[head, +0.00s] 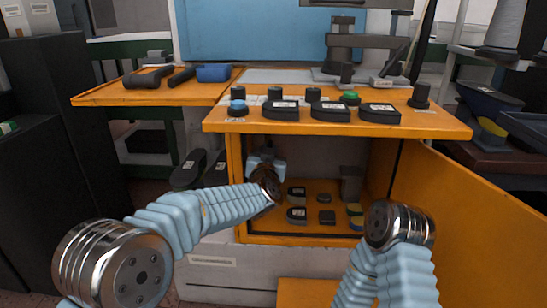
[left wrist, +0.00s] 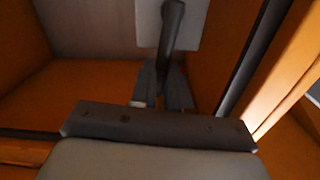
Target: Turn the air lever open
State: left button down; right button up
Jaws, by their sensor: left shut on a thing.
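The air lever (left wrist: 171,22) is a dark grey bar in front of a pale plate (left wrist: 200,28) at the top of the left wrist view. It points down toward me, and its lower end lies between the fingers of my left gripper (left wrist: 164,84). The gripper is shut on it. In the head view my left arm reaches into the open orange cabinet (head: 237,170), and its wrist hides the lever and the fingers. My right arm is at the lower right of the head view, with its gripper out of sight.
The cabinet shelf (head: 260,228) holds several dark shoe-shaped blocks. The orange door (head: 450,205) stands open at the right. Above is an orange worktop (head: 225,124) with black lasts, dark knobs, a blue button (head: 238,107) and a green one (head: 350,98).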

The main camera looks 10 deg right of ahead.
pick_arm(q)
jog(key=shift+w+a+f+n+b, duration=0.15)
jog(key=shift+a+n+b, duration=0.2)
jog(key=shift+n, duration=0.45)
jog(key=shift+a, duration=0.1)
jog(key=c, duration=1.1)
grip_release()
jog(key=v, duration=1.3)
jog(key=shift+s, duration=0.4)
jog(key=shift+a, duration=0.1)
